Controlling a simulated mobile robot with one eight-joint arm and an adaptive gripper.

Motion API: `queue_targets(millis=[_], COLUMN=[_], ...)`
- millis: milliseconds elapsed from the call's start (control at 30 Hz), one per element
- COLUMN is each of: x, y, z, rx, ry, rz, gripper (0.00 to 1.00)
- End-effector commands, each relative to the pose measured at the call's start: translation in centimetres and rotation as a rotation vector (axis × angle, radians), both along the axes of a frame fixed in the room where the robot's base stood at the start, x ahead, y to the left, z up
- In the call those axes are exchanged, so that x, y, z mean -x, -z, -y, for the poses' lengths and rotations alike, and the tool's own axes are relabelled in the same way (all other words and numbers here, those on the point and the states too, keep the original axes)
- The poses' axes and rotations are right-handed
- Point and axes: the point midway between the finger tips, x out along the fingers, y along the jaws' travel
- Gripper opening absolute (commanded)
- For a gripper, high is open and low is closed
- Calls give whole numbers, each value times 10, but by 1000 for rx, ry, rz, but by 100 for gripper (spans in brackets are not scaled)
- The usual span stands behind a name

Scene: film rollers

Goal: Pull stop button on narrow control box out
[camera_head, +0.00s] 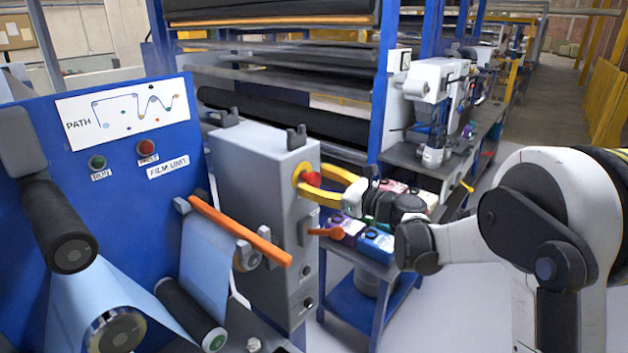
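The narrow control box (262,190) is a tall grey cabinet in the middle of the head view. A round red stop button (312,179) with yellow around its base sits high on its right-hand face. My gripper (318,183) reaches in from the right, its yellow fingers spread above and below the red button. The button's cap shows between them. I cannot tell whether the fingers touch it. An orange-red lever (325,232) and small dark knobs (308,303) are lower on the same face.
A blue film unit panel (110,190) with rollers and an orange bar (240,231) stands to the left. A blue trolley with coloured cartridges (376,244) is just behind and below my gripper. Blue racks rise behind the box. Open floor shows at the lower middle.

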Motion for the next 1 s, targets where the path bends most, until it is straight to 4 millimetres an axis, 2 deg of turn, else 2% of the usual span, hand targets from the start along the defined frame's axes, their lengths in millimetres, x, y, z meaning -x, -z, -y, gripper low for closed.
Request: queue_targets(millis=[367, 467, 800, 1000], x=[3, 11, 57, 71], y=[0, -1, 0, 0], z=[5, 17, 75, 92], rx=[0, -1, 0, 0], ry=[2, 4, 5, 1], rz=[0, 1, 0, 0], gripper=[64, 64, 64, 64])
